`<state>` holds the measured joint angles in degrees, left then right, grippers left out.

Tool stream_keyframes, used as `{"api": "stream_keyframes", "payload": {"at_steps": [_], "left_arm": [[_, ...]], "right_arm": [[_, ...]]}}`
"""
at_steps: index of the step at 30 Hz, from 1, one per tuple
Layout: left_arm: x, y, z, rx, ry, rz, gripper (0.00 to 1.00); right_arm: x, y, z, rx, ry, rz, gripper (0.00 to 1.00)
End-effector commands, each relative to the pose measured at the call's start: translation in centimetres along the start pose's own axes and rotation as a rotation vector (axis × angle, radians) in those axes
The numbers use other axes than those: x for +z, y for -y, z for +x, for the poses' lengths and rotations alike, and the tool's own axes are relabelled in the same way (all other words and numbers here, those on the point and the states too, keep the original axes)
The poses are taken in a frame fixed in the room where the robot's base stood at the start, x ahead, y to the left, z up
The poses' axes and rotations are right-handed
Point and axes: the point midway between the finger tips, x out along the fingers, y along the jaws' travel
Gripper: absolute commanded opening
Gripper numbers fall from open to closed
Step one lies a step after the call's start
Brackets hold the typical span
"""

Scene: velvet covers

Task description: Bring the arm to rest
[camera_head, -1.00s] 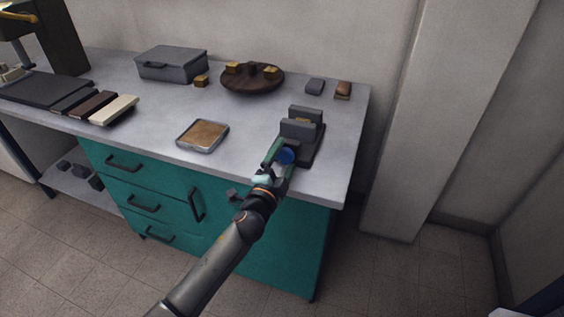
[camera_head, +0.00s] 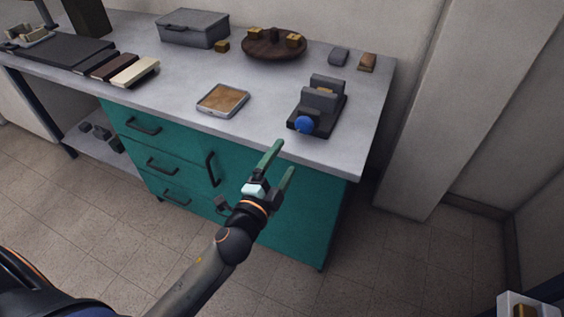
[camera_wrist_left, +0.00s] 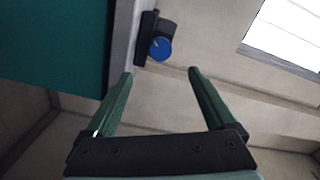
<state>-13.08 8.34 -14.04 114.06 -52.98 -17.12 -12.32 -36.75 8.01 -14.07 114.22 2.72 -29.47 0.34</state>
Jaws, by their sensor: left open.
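My left gripper (camera_head: 280,167) is open with green fingers, in front of the table's front edge in the head view. Nothing is between its fingers. In the left wrist view its two fingers (camera_wrist_left: 160,82) stand wide apart. A dark vise-like device with a blue knob (camera_head: 304,124) sits at the right end of the table, beyond the gripper and apart from it. The blue knob also shows in the left wrist view (camera_wrist_left: 160,48). My right gripper is in neither view.
The grey table top (camera_head: 185,82) stands on teal drawers (camera_head: 150,130). On it are a shallow tray (camera_head: 223,99), a round wooden board (camera_head: 262,45) with small blocks, a grey lidded box (camera_head: 193,28) and flat bars. The floor in front is clear.

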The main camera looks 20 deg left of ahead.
Motion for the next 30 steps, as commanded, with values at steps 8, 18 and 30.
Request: {"api": "stream_keyframes", "payload": {"at_steps": [8,18,30], "left_arm": [[0.0,0.0,-0.1,-0.001,0.000,0.000,0.89],[0.3,-0.6,-0.8,0.048,0.020,-0.068,0.89],[2.4,-9.6,-14.6,0.504,0.383,-0.871,0.89]], "right_arm": [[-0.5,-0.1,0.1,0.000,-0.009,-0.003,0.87],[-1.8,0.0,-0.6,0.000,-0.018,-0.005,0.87],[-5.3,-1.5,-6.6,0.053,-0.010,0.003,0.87]]}}
